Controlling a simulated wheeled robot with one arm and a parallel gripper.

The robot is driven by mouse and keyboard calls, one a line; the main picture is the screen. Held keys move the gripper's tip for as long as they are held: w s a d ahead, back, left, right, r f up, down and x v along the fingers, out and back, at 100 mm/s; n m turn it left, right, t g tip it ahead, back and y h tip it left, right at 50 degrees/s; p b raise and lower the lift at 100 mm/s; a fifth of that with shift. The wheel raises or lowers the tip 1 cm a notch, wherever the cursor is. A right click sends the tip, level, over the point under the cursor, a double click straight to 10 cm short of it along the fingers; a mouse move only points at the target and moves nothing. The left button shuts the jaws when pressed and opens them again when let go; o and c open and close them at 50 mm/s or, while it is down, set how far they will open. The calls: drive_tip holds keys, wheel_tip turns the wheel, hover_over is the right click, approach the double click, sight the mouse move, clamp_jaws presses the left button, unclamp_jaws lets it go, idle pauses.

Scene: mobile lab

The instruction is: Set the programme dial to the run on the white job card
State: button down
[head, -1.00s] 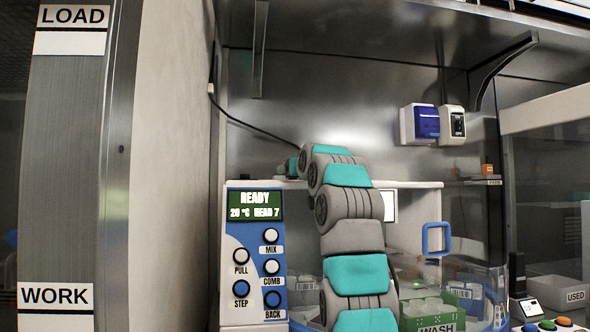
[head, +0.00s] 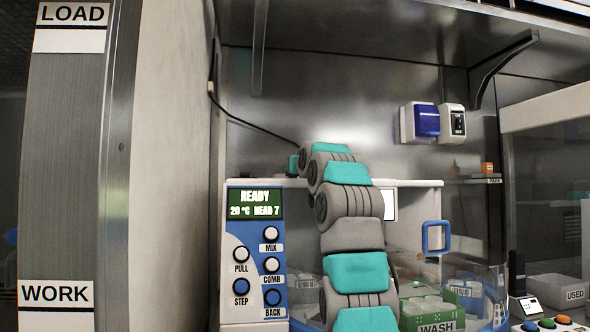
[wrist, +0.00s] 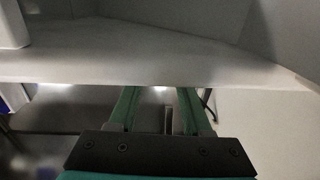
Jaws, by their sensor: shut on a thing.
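My gripper (wrist: 159,95) shows in the wrist view as two green fingers reaching up to the edge of a white ledge (wrist: 150,68). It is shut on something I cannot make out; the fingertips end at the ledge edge. In the head view my arm reaches over the white machine (head: 410,184), and its far end is mostly hidden behind the arm links. I cannot make out the programme dial in either view. A white dark-edged rectangle (head: 391,205) shows beside my arm; I cannot tell whether it is the job card.
The machine's blue front panel (head: 252,250) has several round buttons and a display (head: 255,204) reading READY, 20 °C, HEAD 7. A green WASH rack (head: 436,322) and a USED bin (head: 572,292) stand right. A steel post (head: 66,170) stands left.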

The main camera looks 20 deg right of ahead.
drive_tip(key=shift+a+r+h, duration=0.1)
drive_tip(key=shift+a+h, duration=0.05)
drive_tip(key=shift+h, duration=0.25)
drive_tip(key=shift+a+m+g+h, duration=0.15)
drive_tip(key=shift+m+g+h, duration=0.35)
drive_tip(key=shift+m+h, duration=1.1)
drive_tip(key=shift+c, duration=1.7)
unclamp_jaws()
drive_tip(key=shift+b+v, duration=1.45)
drive_tip(key=shift+v, duration=2.45)
drive_tip(key=shift+a, duration=0.15)
